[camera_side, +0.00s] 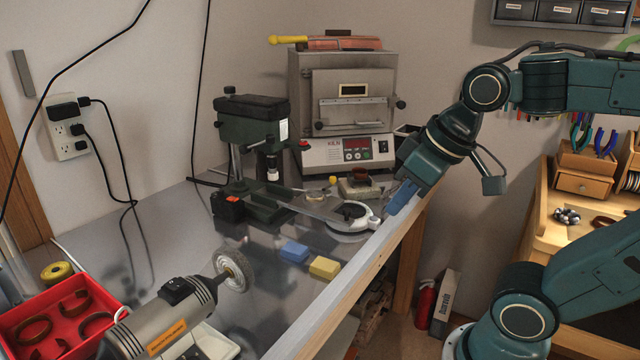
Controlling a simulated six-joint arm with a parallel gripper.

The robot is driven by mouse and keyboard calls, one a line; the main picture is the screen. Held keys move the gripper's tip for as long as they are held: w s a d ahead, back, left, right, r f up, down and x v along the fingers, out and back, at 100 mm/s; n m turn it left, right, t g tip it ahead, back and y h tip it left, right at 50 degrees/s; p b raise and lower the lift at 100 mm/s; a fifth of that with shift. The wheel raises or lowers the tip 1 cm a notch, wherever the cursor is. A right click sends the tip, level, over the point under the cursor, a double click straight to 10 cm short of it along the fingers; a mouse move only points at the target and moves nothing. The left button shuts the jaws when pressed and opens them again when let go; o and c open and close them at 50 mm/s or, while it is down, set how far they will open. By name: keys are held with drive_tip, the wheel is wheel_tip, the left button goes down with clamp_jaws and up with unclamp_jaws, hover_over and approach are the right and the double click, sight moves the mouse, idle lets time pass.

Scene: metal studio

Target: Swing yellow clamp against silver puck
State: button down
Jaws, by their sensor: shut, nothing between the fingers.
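My gripper (393,211) is shut and empty, with blue fingers pointing down and left just above the bench's right edge. I cannot make out a clear yellow clamp; a small yellow block (325,267) lies flat on the bench, left of and below my gripper. The yellow block is apart from the disc and from my gripper.
A blue block (294,252) lies beside the yellow block on the metal bench (243,320). A drill press (252,125) and a kiln (345,95) stand behind. A grinding motor (165,320) with a wheel and a red tray (30,322) fill the front left.

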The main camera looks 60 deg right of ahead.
drive_tip(key=w+d+r, duration=0.3)
drive_tip(key=w+d, duration=0.1)
drive_tip(key=w, duration=0.5)
drive_tip(key=m+g, duration=0.1)
drive_tip(key=m, duration=0.1)
hover_over(330, 186)
drive_tip(key=s+d, duration=0.2)
wheel_tip(330, 186, down, 6)
drive_tip(key=shift+w+a+f+h, duration=0.15)
drive_tip(key=shift+w+a+h, duration=0.05)
drive_tip(key=shift+a+h, duration=0.1)
drive_tip(key=x, duration=1)
drive_tip(key=shift+s, duration=0.2)
